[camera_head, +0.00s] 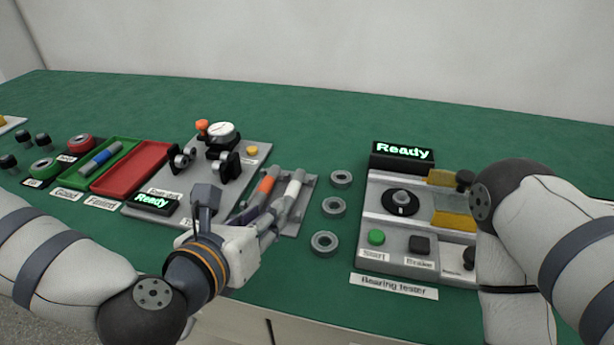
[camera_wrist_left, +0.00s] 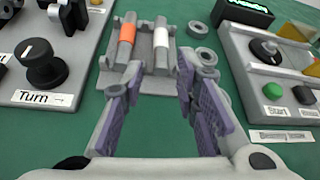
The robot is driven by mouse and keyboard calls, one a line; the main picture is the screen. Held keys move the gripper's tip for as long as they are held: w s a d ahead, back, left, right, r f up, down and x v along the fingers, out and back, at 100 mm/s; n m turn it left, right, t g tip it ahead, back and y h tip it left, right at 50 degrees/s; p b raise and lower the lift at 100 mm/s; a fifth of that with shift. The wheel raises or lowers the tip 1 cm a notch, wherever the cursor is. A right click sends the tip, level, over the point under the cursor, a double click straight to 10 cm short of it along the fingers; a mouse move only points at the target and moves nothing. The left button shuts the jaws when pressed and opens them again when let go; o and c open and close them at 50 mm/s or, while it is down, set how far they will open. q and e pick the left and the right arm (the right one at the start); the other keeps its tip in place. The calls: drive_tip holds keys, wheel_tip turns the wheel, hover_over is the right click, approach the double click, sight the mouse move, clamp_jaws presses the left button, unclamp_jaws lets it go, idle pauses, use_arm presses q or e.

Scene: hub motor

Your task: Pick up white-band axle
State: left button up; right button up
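The white-band axle (camera_head: 293,189) lies in a grey rack beside the orange-band axle (camera_head: 266,186). In the left wrist view, the white-band axle (camera_wrist_left: 161,43) is at the top, just right of the orange-band axle (camera_wrist_left: 127,42). My left gripper (camera_head: 262,218) is at the near end of the rack. In its wrist view the left gripper (camera_wrist_left: 158,95) is open and empty, its purple-padded fingers wide apart, with the axles beyond them. My right arm comes in from the right, but its gripper is out of view.
Several bearing rings (camera_head: 333,207) lie right of the rack. The bearing tester (camera_head: 408,245) stands further right, its display reading Ready. A gauge station (camera_head: 250,172) is behind left. A green tray (camera_head: 127,148) holds a blue-band axle; a red tray (camera_head: 130,172) is empty.

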sight(290, 190)
use_arm(q)
drive_tip(key=b+x, duration=0.1)
drive_tip(key=x, duration=1)
drive_tip(key=shift+w+d+r, duration=0.1)
drive_tip(key=shift+w+d, duration=0.05)
drive_tip(key=shift+w, duration=0.15)
drive_tip(key=shift+r, duration=0.1)
clamp_jaws()
use_arm(e)
drive_tip(key=shift+s+f+g, duration=0.3)
drive_tip(key=shift+s+f, duration=0.4)
drive_tip(key=shift+s, duration=0.2)
